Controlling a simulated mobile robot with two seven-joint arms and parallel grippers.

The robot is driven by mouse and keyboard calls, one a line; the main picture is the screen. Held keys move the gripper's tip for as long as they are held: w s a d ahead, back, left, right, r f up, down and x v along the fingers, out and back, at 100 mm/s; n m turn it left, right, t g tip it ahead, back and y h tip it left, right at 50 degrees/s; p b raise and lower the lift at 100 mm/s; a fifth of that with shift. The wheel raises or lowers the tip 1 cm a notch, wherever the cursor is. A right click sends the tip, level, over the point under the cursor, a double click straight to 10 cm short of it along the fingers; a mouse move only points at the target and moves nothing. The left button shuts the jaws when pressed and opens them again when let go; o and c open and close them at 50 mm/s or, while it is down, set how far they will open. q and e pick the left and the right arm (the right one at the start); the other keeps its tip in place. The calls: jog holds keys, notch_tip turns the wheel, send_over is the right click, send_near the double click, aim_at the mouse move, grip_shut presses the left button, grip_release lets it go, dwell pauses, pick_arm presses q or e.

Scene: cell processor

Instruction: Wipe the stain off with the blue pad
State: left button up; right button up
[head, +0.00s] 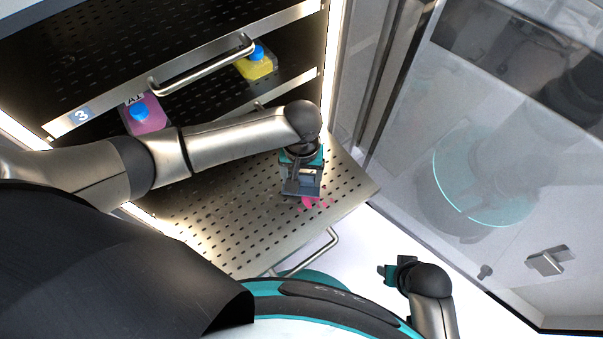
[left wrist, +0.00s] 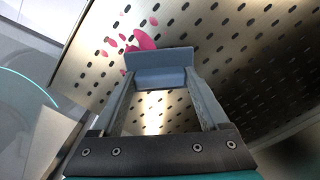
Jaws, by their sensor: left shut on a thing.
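The blue pad (left wrist: 160,59) is a flat blue-grey block held between the fingers of my left gripper (left wrist: 162,82). In the head view my left gripper (head: 301,182) points down over the outer part of the pulled-out perforated shelf (head: 240,215), shut on the pad. The bright pink stain (head: 308,202) is a blotch with small splashes beside the pad's near edge. In the left wrist view the stain (left wrist: 143,41) lies just beyond the pad, which hides part of it. I cannot tell whether the pad touches the shelf. My right gripper (head: 388,272) is off the shelf at lower right.
A pink bottle (head: 143,114) and a yellow bottle (head: 256,66), both blue-capped, stand on the shelf behind. The glass door (head: 450,150) stands open at right. The pulled-out shelf is otherwise clear.

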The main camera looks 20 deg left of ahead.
pick_arm(q)
jog(key=shift+f, duration=0.35)
